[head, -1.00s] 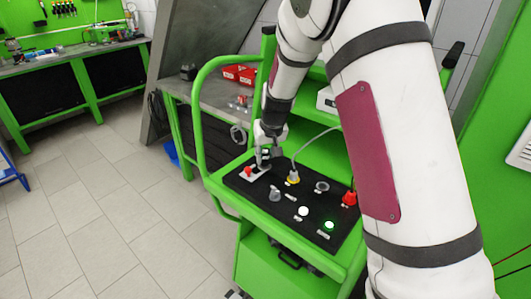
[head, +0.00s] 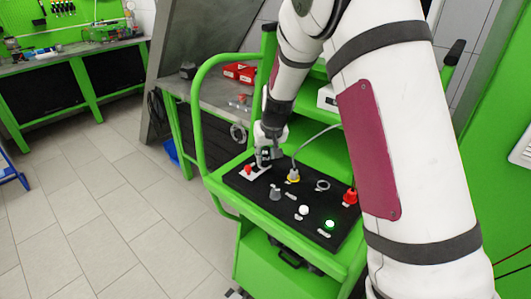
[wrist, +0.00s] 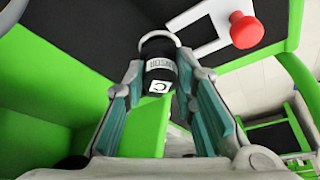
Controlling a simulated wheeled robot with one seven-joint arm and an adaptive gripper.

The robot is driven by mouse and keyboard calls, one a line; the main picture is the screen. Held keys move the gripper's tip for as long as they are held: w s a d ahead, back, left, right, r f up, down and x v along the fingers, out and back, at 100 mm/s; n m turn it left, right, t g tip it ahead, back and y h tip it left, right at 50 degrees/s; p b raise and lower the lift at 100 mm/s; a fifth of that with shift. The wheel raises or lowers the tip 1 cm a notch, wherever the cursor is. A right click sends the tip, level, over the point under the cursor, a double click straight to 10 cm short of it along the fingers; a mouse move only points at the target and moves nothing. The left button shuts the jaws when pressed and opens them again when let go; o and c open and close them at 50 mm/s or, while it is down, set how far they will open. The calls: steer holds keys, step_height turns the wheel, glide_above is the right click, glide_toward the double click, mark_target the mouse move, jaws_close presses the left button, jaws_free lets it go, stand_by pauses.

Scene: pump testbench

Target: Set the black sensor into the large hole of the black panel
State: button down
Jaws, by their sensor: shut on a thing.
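My gripper (head: 266,155) is over the back left part of the black panel (head: 300,208), just behind the red button. It is shut on the black sensor (wrist: 160,68), a dark cylinder with a pale metal far end, a white word label and a white "C" square facing the wrist camera. The sensor is small and partly covered by the fingers in the head view. A grey ring (head: 322,185) sits on the panel's right side; I cannot tell whether it is the large hole. Whether the sensor touches the panel is not clear.
The red button (wrist: 246,30) on its white plate is close to the fingers. A green rail (head: 205,110) bounds the left.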

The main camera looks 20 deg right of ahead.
steer(key=shift+f, duration=0.55)
steer(key=c, duration=0.8)
jaws_free()
steer(key=shift+c, duration=0.2)
steer(key=shift+r+p, duration=0.95)
steer(key=shift+r, duration=3.1)
